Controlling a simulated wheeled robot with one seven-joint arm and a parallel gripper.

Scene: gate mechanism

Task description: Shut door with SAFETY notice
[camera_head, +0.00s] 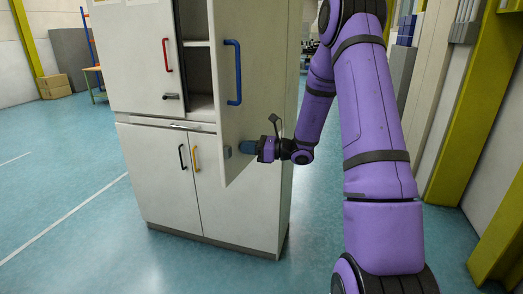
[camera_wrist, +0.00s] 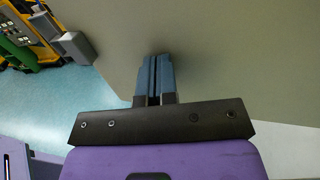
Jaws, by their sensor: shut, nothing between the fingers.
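The upper right cabinet door (camera_head: 265,75) stands open, its outer face towards me. In the wrist view the blue fingers (camera_wrist: 154,78) are together and empty, pointing at the plain grey-white door panel (camera_wrist: 230,60). I cannot tell whether the fingertips touch it. No SAFETY notice is readable; the tops of the doors are cut off.
The upper left door (camera_head: 135,60) with a red handle (camera_head: 166,55) looks closed. Shelves (camera_head: 200,75) show in the open gap. The lower doors (camera_head: 165,175), with black and yellow handles, are closed. Open blue floor (camera_head: 70,215) lies left; a yellow post (camera_head: 470,100) stands right.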

